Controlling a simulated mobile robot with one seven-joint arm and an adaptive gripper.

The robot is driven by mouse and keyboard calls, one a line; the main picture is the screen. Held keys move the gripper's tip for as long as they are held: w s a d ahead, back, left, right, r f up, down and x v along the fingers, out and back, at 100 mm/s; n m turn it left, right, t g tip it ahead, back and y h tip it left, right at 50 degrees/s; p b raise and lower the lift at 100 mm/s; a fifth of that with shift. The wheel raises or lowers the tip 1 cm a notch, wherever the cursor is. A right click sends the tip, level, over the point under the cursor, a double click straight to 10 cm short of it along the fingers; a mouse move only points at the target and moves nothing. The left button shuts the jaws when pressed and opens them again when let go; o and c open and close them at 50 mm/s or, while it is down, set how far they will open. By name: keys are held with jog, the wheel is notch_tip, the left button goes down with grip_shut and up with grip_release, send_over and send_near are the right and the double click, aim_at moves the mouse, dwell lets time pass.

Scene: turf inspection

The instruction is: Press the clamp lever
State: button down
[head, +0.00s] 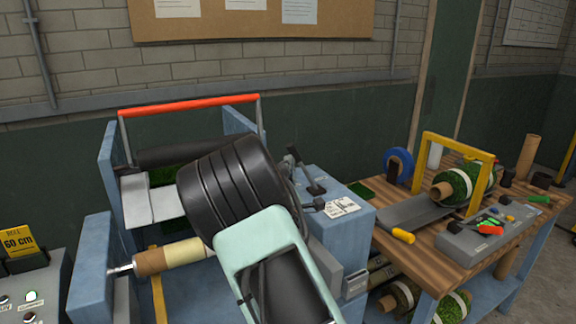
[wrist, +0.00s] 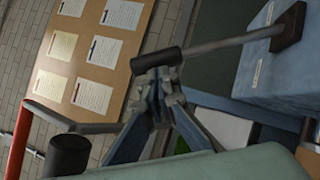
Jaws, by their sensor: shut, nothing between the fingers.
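The clamp lever (wrist: 228,42) is a grey rod with a black cylindrical grip at one end and a dark pivot block at the other, mounted on a blue cabinet. In the head view the lever (head: 306,174) stands tilted up from the cabinet top (head: 345,190). My gripper (wrist: 160,80) is shut and empty. In the wrist view its fingertips overlap the grip end of the lever; whether they touch it I cannot tell. In the head view my gripper is mostly hidden behind my own dark arm, close to the lever's upper end.
A red-topped bar frame (head: 190,104) and a dark roller (head: 185,150) stand left of the lever. A wooden workbench (head: 408,250) on the right holds turf rolls, a yellow frame (head: 458,143) and a grey control box (head: 488,232). A notice board (wrist: 95,50) hangs behind.

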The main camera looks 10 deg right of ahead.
jog(key=shift+d+r+m+g, duration=0.3)
jog(key=shift+d+r+m, duration=0.05)
jog(key=shift+r+m, duration=0.05)
jog(key=shift+w+d+r, duration=0.1)
jog(key=shift+r, duration=0.05)
jog(key=shift+w+d+r+m+h+p, duration=0.15)
jog(key=shift+d+r+m+h+p, duration=0.15)
jog(key=shift+d+r+m+p, duration=0.2)
jog(key=w+d+m+g+b, duration=0.1)
jog(key=w+d+m+g, duration=0.1)
jog(key=d, duration=0.5)
jog(key=w+d+r+m+g+y+b, duration=0.1)
jog(key=w+d+m+g, duration=0.1)
jog(key=d+m, duration=0.3)
jog(key=shift+w+d+r+m+g+y, duration=0.3)
jog(key=shift+d+g, duration=0.4)
jog(key=shift+d, duration=0.65)
jog(key=shift+w+f, duration=0.1)
jog(key=shift+w, duration=0.05)
